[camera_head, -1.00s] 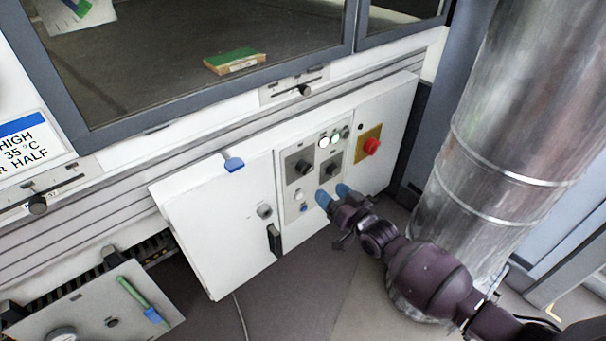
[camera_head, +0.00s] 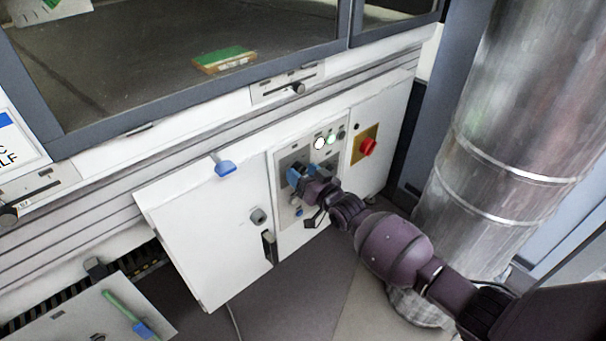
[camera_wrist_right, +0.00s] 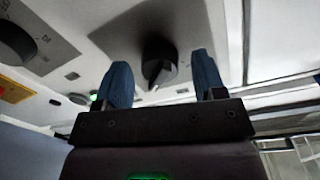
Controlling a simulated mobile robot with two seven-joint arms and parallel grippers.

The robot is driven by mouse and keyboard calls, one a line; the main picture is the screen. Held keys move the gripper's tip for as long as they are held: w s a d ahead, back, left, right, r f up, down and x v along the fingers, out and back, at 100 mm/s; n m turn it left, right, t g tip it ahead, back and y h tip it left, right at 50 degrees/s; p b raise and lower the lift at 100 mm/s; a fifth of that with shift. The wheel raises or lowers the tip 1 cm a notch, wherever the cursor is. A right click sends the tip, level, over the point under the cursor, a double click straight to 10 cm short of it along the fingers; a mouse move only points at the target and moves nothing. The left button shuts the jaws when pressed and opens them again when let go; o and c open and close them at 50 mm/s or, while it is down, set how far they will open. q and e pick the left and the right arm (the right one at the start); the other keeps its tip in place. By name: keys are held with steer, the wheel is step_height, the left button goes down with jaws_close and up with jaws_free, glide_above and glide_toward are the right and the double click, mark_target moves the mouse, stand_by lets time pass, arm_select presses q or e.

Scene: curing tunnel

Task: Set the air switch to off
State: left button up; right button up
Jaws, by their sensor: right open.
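A black rotary knob (camera_wrist_right: 157,62) with a pale pointer line sits on a dark plate in the right wrist view. My right gripper (camera_wrist_right: 162,72) is open, with one blue finger on each side of this knob; I cannot tell whether they touch it. In the head view my right gripper (camera_head: 300,174) is at the control panel (camera_head: 284,207) and hides most of the knobs. A second dial (camera_wrist_right: 15,42) shows at the wrist view's left edge. No label is readable, so I cannot tell which is the air switch. My left gripper is out of view.
Lit buttons (camera_head: 320,143) sit above the knobs, and a red knob (camera_head: 367,147) on a yellow plate is to their right. A white cabinet door (camera_head: 205,235) stands left of the panel. A large metal duct (camera_head: 500,150) rises close to my right arm.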

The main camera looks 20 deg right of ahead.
steer(key=c, duration=0.9)
